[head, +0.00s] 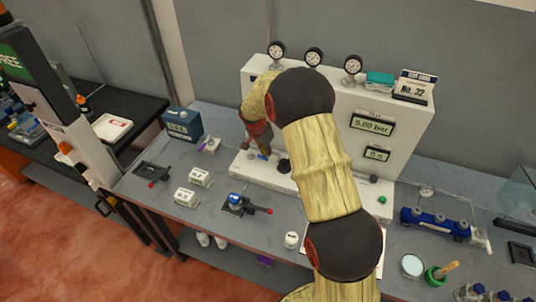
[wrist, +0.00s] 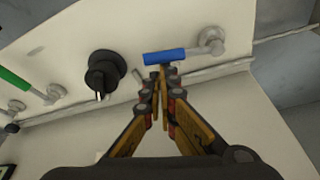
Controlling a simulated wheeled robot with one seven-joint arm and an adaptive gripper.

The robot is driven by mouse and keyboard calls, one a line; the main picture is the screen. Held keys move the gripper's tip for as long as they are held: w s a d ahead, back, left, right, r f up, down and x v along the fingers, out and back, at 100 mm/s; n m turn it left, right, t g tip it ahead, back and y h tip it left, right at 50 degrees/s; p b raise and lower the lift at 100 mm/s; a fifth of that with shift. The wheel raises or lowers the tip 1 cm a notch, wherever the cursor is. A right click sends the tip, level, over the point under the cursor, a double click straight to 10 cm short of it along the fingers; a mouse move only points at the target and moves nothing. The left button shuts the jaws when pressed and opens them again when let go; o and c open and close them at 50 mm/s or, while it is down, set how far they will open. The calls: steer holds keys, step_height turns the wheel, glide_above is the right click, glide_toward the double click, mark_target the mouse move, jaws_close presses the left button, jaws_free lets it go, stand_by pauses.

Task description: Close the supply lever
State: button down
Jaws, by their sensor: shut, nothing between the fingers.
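A lever with a blue handle (wrist: 165,57) extends sideways from a grey metal pivot (wrist: 212,40) on the white panel in the wrist view. My gripper (wrist: 160,72) is shut and empty, its fingertips right beside the blue handle; I cannot tell whether they touch it. In the head view my gripper (head: 255,148) is low in front of the white test panel (head: 395,165), at its left part. A small blue bit of the lever (head: 262,157) shows near the fingertips, and my arm hides much around it. No label naming the lever is legible.
A black knob (wrist: 104,72) and a green-handled lever (wrist: 15,80) lie to the left in the wrist view. Gauges (head: 314,57) top the panel. A blue box (head: 184,124) and several small fixtures stand on the grey bench (head: 215,225).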

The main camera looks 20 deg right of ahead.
steer(key=m+b, duration=0.1)
steer(key=s+a+m+b, duration=0.1)
steer(key=a+m+g+b, duration=0.1)
steer(key=b, duration=0.1)
steer(key=shift+s+f+m, duration=0.25)
steer(key=shift+m, duration=0.15)
steer(key=a+m, duration=0.1)
steer(key=s+a+m+g+b, duration=0.1)
steer(key=m, duration=0.1)
steer(key=shift+a+r+m, duration=0.15)
steer(key=shift+m, duration=0.15)
steer(key=a+m+g, duration=0.1)
steer(key=m, duration=0.1)
steer(key=shift+a+m+b, duration=0.3)
steer(key=shift+a, duration=0.05)
steer(key=shift+a+r+m+g, duration=0.1)
steer(key=shift+a+m+g, duration=0.2)
steer(key=shift+a+m, duration=0.65)
steer(key=shift+w+a+p, duration=0.35)
steer(key=shift+a, duration=0.25)
steer(key=shift+r, duration=0.15)
